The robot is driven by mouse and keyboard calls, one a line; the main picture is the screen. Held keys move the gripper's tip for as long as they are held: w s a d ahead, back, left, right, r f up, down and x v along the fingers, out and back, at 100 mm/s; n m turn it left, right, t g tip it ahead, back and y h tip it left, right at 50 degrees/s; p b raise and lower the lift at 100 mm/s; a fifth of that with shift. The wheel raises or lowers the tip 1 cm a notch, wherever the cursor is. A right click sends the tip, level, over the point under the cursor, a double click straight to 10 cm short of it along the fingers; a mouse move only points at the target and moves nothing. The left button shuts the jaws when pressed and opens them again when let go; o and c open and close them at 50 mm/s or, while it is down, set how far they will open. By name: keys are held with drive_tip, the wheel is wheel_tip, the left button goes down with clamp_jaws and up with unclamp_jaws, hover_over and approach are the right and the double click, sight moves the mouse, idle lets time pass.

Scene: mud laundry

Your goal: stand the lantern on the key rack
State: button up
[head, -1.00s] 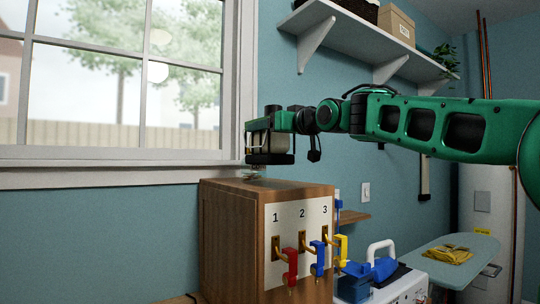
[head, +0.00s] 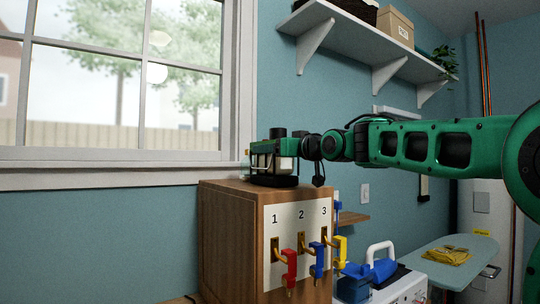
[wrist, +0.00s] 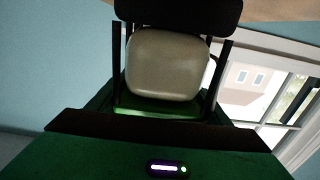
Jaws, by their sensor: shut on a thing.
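The key rack (head: 228,232) is a wooden box with a white numbered front and red, blue and yellow keys on its hooks. My gripper (head: 264,174) is level and low over the rack's top, near its back left.
A window (head: 120,90) is at the left, close behind the gripper. A wall shelf (head: 350,45) with boxes and a plant hangs above my arm. An ironing board (head: 455,262) with a yellow cloth (head: 447,254) and a blue iron-like item (head: 370,270) stand at the right.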

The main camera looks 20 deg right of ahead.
drive_tip(key=o, duration=1.6)
drive_tip(key=shift+f, duration=0.1)
drive_tip(key=v, duration=1.2)
